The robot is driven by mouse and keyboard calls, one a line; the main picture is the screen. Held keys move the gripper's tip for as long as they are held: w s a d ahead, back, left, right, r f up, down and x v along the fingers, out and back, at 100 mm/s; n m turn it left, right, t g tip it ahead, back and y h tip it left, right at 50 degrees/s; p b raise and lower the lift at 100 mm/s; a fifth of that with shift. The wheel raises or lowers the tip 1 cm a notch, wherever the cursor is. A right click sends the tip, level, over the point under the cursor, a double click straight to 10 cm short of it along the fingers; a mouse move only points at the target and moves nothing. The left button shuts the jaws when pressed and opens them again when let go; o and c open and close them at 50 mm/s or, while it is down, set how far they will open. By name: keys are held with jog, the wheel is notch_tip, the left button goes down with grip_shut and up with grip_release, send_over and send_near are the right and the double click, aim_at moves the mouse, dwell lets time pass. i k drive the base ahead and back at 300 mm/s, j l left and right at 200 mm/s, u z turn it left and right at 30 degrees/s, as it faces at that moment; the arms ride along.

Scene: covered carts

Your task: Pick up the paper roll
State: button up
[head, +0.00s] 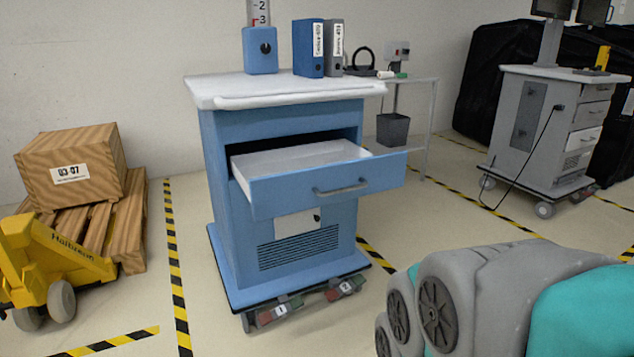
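No paper roll can be made out for sure. A long white rounded bar (300,97) runs along the front edge of the blue cart's white top (225,84); I cannot tell whether it is a roll or part of the cover. The cart's drawer (330,186) is pulled open, and the visible part of its white inside looks empty. A grey and teal part of my arm fills the lower right. My gripper is out of view.
On the cart stand a blue box (260,51), a blue binder (308,48) and a grey binder (334,47). A wooden crate (70,165) and a yellow pallet truck (55,260) are at left. A grey cart (520,120) stands at right. Striped floor lies between.

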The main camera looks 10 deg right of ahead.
aim_at(386, 74)
jog(key=i+l+z, duration=0.75)
jog(key=i+z, duration=0.55)
jog(key=i, duration=0.2)
jog(key=i+z, duration=0.4)
jog(key=i, duration=0.15)
jog(key=i+j+u, duration=0.1)
jog(key=i+u, duration=0.3)
jog(key=i+l+u, duration=0.15)
jog(key=i+u, duration=0.25)
jog(key=i, duration=0.2)
jog(key=i+l+u, duration=0.2)
jog(key=i+u, duration=0.15)
jog(key=i, duration=0.15)
